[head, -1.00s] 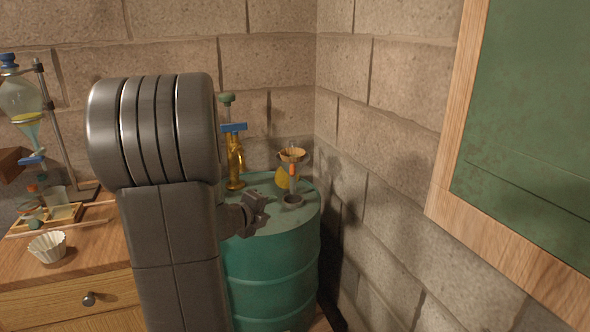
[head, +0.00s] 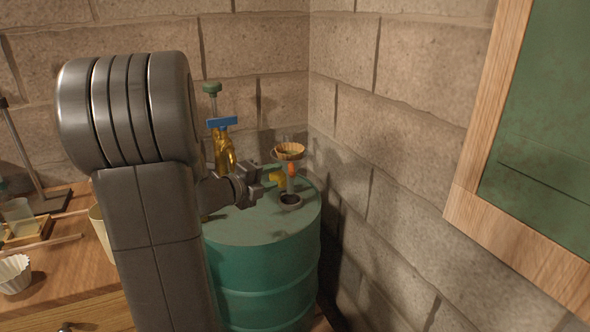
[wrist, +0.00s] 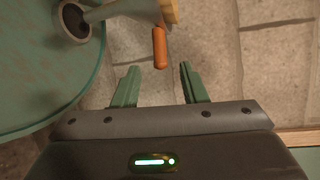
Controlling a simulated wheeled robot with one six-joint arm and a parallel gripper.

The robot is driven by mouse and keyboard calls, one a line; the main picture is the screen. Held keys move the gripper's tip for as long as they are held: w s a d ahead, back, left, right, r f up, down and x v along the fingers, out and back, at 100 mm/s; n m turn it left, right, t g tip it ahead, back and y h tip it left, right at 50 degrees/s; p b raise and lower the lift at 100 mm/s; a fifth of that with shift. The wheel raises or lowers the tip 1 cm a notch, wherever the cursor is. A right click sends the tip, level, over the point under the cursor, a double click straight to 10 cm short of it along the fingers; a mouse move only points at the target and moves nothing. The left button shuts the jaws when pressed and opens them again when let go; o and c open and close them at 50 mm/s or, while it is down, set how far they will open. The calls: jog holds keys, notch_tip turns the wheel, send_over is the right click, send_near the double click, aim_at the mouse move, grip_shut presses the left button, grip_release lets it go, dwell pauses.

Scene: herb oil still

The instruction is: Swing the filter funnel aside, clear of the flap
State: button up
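The filter funnel (head: 289,151) is a tan, pleated cup above the green drum (head: 245,225), near the wall corner. A short orange handle (head: 291,169) shows just below it. In the wrist view the handle (wrist: 159,47) hangs ahead of and between my fingertips. My gripper (wrist: 159,67) is open and empty, its two green fingers apart and not closed on the handle. In the head view my gripper is just left of the funnel. A dark round opening with a grey collar (head: 290,201) is on the drum top below the funnel. I cannot make out the flap.
A brass fitting (head: 224,152) with a blue handle stands on the drum behind my arm. Block walls close in behind and to the right. A green wood-framed panel (head: 545,140) is at the right. A wooden bench with a white pleated cup (head: 14,274) is at left.

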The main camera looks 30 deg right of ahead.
aim_at(291, 169)
jog(key=x, duration=1)
jog(key=shift+c, duration=0.2)
grip_shut()
